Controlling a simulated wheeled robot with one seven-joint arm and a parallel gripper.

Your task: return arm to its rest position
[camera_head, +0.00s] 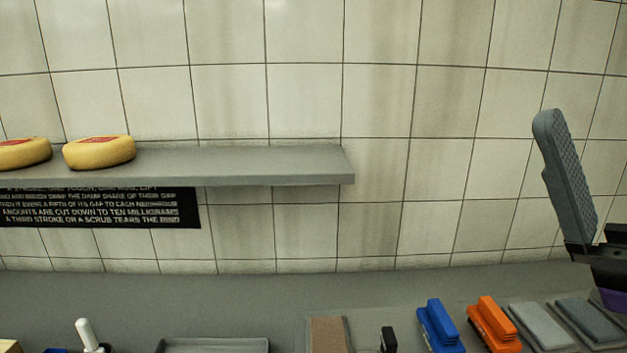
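My gripper (567,180) shows at the right edge, with one grey finger with a ridged pad pointing up against the tiled wall. Its dark base runs out of the picture on the right. Only this one finger is clearly seen, so the gap between the fingers is hidden. No object shows against the visible finger. The finger is apart from the shelf and appears above the right end of the counter.
Two yellow cheese wheels (99,152) sit on the left of a grey wall shelf (300,165). On the counter (200,295) lie a blue brush (440,325), an orange brush (494,323), grey pads (540,325), a brown block (327,335) and a tray (212,345).

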